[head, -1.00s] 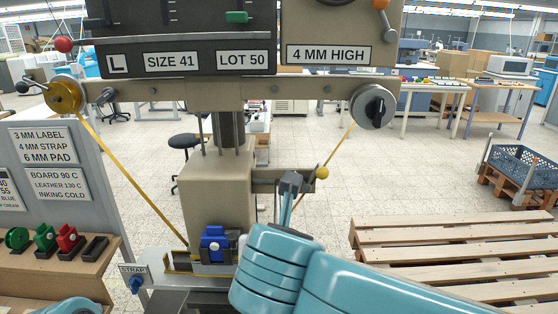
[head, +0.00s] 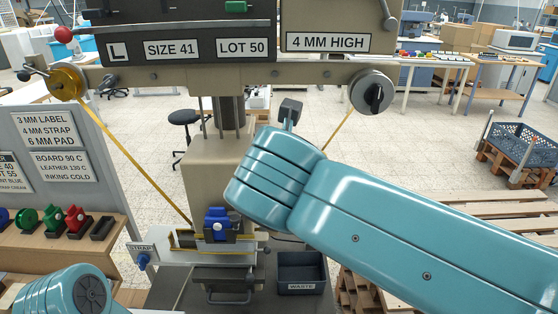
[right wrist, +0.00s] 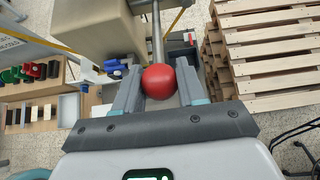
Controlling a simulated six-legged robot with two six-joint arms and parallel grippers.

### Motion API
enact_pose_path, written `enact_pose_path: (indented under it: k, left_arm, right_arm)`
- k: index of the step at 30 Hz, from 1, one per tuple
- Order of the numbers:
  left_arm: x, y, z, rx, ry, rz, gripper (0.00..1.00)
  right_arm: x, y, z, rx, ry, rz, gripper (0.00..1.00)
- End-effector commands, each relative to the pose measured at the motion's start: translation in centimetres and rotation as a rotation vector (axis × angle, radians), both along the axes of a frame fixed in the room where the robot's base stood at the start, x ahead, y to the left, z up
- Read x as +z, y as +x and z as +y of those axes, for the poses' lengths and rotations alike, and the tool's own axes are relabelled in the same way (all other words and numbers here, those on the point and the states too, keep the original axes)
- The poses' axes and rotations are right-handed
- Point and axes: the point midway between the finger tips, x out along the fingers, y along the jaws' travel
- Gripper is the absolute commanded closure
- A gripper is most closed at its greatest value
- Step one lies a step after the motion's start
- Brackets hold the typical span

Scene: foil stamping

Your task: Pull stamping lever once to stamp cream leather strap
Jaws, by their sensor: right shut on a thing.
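The beige stamping press (head: 215,165) stands in the middle of the head view, with a blue clamp-like part (head: 217,225) on its bed beside the STRAP sign (head: 141,248). I cannot make out the cream leather strap. In the right wrist view a red ball knob (right wrist: 159,81) sits on the grey lever rod (right wrist: 157,30). My right gripper (right wrist: 158,88) is shut on this knob, one finger on each side. In the head view my right arm covers the lever and the fingers. My left gripper is out of view; only my left arm shows at bottom left.
Gold foil (head: 130,155) runs from the gold roll (head: 67,83) to the press. A WASTE bin (head: 302,288) stands right of the bed. Coloured stamps (head: 75,221) sit on a shelf at left. Wooden pallets (head: 490,210) lie at right.

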Motion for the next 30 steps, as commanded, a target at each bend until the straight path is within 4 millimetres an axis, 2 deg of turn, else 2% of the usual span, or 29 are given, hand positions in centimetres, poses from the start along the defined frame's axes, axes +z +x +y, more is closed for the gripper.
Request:
enact_pose_path:
  k: [3,8,15,24,25,27,30]
  left_arm:
    - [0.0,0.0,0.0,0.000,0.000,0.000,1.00]
    - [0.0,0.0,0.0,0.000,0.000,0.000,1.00]
    - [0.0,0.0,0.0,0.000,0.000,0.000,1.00]
    - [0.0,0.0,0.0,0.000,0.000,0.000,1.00]
    - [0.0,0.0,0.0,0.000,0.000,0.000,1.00]
    - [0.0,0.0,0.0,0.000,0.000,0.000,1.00]
    - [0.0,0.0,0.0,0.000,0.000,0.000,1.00]
  right_arm:
    - [1.2,0.5,0.0,-0.001,0.003,-0.005,0.99]
    - [1.8,0.8,0.0,0.000,0.002,-0.004,0.99]
    - [3.8,2.3,0.0,-0.002,0.002,-0.004,0.99]
    - [4.3,2.6,-0.1,-0.001,0.001,-0.005,0.99]
    - [4.3,2.6,-0.1,0.000,0.001,-0.005,0.50]
    - [4.2,2.6,-0.1,-0.001,0.001,-0.005,0.30]
    - [4.2,2.6,-0.1,-0.001,0.001,-0.003,0.30]
